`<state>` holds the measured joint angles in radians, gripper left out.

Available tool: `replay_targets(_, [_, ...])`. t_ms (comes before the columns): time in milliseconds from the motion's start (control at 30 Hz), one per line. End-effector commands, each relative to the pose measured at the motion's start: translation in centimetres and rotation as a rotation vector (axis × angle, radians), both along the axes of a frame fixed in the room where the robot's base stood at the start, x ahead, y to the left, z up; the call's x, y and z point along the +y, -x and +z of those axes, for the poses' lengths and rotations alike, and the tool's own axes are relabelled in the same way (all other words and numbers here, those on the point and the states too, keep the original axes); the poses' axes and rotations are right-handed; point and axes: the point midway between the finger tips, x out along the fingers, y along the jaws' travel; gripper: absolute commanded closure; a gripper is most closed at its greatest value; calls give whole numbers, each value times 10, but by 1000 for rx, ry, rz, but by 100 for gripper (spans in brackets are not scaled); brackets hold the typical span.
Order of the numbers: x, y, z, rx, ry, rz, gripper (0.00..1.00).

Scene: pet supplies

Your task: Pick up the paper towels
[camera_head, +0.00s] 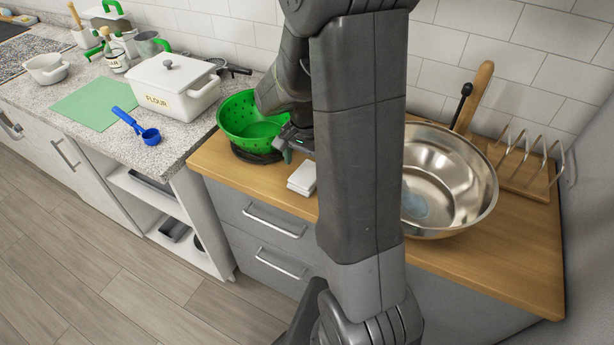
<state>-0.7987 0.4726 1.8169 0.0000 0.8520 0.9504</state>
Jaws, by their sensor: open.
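A small white stack (302,178), which looks like the paper towels, lies near the front edge of the wooden counter. My arm's upright link hides the area just right of it. My gripper (292,148) is above and behind the stack, at the right rim of the green colander (236,118). It is open and apart from the stack. Its fingertips are small and partly hidden in this view, and I see nothing held between them.
A white flour box (172,90), a blue scoop (140,128) and a green mat (100,103) are on the stone counter at left.

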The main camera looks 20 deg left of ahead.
Motion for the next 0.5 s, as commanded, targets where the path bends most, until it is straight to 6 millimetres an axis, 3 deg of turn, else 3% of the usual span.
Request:
replay_targets(300, [0,3,-38,1,2,0,15])
replay_targets(500, [1,3,-42,0,0,0,15])
